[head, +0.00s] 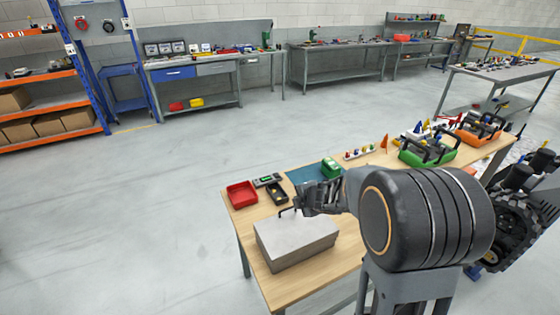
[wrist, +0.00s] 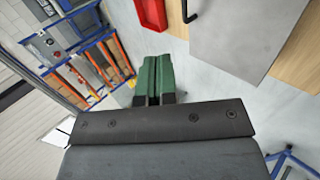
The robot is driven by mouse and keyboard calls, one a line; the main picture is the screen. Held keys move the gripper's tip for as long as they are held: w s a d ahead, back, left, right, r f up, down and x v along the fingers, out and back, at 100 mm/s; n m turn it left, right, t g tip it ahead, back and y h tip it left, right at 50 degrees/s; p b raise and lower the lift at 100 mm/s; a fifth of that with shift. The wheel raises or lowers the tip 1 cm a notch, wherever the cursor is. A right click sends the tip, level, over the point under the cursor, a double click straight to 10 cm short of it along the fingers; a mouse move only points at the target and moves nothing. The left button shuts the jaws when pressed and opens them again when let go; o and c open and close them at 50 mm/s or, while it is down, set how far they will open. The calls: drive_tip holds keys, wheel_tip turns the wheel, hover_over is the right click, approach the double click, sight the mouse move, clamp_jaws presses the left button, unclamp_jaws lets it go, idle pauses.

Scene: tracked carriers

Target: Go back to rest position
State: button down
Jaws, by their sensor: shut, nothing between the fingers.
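My gripper (wrist: 158,62) shows in the wrist view with its two green fingers together and nothing between them. In the head view, my gripper (head: 308,199) is a dark shape at the end of my arm, seen over the wooden table (head: 291,291). It appears near a grey box (head: 297,243) with a black handle at its back edge. In the wrist view the box (wrist: 245,35) and its handle lie to the upper right, apart from the fingers. My arm hides part of the table in the head view.
A red tray (head: 241,194) and a black tray (head: 277,193) sit behind the box. A blue mat (head: 305,173) with a green object (head: 331,167), a green toolbox (head: 427,152) and an orange toolbox (head: 478,132) stand farther along the table. The floor on the left is clear.

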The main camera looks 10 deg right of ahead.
drive_tip(key=s+d+r+m+g+h, duration=0.2)
drive_tip(key=s+d+m+g+h, duration=0.35)
drive_tip(key=s+m, duration=0.7)
drive_tip(key=s+a+r+m+t+y, duration=0.1)
drive_tip(key=s+a+r+m+y, duration=0.2)
drive_tip(key=s+a+r+m, duration=0.3)
drive_tip(key=shift+s+r+m+b, duration=0.4)
drive_tip(key=shift+s+r+m, duration=0.55)
drive_tip(key=shift+s+m, duration=0.6)
